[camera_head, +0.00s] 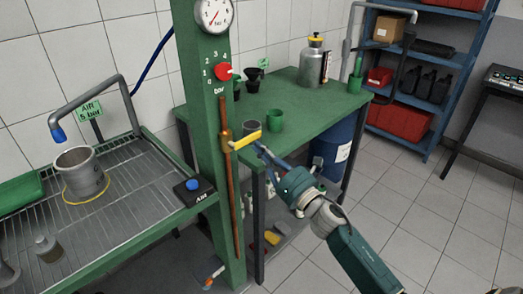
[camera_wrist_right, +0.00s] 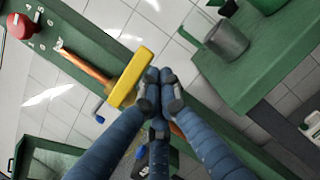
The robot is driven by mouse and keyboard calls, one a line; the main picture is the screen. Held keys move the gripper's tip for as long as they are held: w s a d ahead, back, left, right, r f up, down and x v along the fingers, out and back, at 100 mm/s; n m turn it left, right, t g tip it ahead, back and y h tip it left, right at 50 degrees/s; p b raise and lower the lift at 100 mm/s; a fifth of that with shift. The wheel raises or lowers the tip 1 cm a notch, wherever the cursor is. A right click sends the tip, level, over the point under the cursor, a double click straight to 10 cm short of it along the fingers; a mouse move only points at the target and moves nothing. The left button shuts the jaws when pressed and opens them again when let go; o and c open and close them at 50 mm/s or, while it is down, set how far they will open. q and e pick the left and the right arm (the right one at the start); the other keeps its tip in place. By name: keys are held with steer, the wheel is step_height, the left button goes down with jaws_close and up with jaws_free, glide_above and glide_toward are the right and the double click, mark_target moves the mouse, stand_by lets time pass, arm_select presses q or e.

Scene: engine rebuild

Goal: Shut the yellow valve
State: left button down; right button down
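The yellow valve lever (camera_head: 246,139) sticks out to the right from a brass body (camera_head: 226,141) on a vertical copper pipe (camera_head: 229,185), fixed to the green post. It lies roughly crosswise to the pipe. My right gripper (camera_head: 262,150) is just right of the lever's free end. In the wrist view its blue fingers (camera_wrist_right: 159,86) are drawn together beside the lever, with nothing visible between the tips. Whether they touch the lever is unclear. My left gripper is not in view.
The green post (camera_head: 205,90) carries a gauge (camera_head: 213,14) and a red knob (camera_head: 223,71). A green bench (camera_head: 310,104) with cups and a metal bottle (camera_head: 313,66) stands behind my gripper. A wash tray (camera_head: 115,200) is left. Open floor lies right.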

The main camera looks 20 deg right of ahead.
steer(key=v, duration=1.2)
stand_by(0.3)
step_height(320, 180, down, 22)
steer(key=s+d+m+g+h, duration=0.1)
steer(key=d+m+g+h, duration=0.25)
steer(key=m, duration=0.75)
steer(key=s+a+f+m+g+h, duration=0.15)
steer(key=s+f+m, duration=0.25)
steer(key=f, duration=0.5)
steer(key=s+f+m+g, duration=0.3)
steer(key=s+f, duration=0.1)
steer(key=f, duration=0.5)
steer(key=s+a+f+m+g, duration=0.3)
steer(key=s+f+m, duration=0.1)
steer(key=s+f, duration=0.5)
steer(key=s+a+f+m+g, duration=0.2)
steer(key=s+f+m+g, duration=0.15)
steer(key=s+f, duration=0.5)
steer(key=s+a+f+m+g, duration=0.2)
steer(key=s+f, duration=0.1)
steer(key=s, duration=0.6)
steer(key=s+a+f+m+g, duration=0.2)
steer(key=s+f+m, duration=0.1)
steer(key=s, duration=0.7)
steer(key=shift+s+f, duration=0.25)
steer(key=shift+f, duration=0.15)
steer(key=shift+a+m+g, duration=0.1)
steer(key=shift+m+g, duration=0.15)
